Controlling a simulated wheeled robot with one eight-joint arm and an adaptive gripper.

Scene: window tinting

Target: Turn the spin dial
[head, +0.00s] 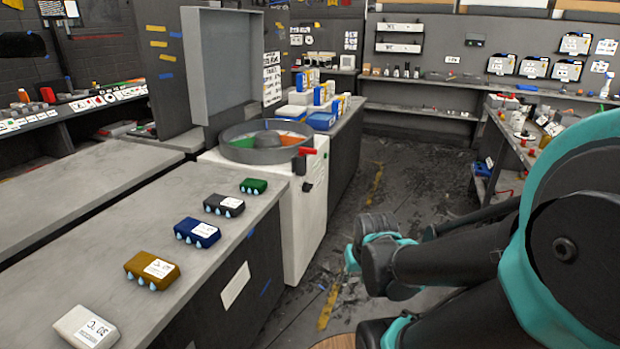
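A white machine (311,215) stands at the end of the left counter. A round grey drum with green, orange, blue and white sectors (262,142) sits on top of it, with a grey lid panel (222,62) raised behind. A red handle (306,151) sticks out at the drum's right side. A small dark knob (307,186) is on the machine's right face. I cannot tell which of these is the spin dial. My folded arm is at the right, well apart from the machine. I can make out no gripper fingers.
Green (254,186), black (224,205), blue (197,232), brown (152,270) and white (86,327) blocks lie along the left counter (190,188). Blue and white boxes (321,120) stand behind the machine. The floor aisle (385,185) to its right is open. Another workbench (510,150) is at right.

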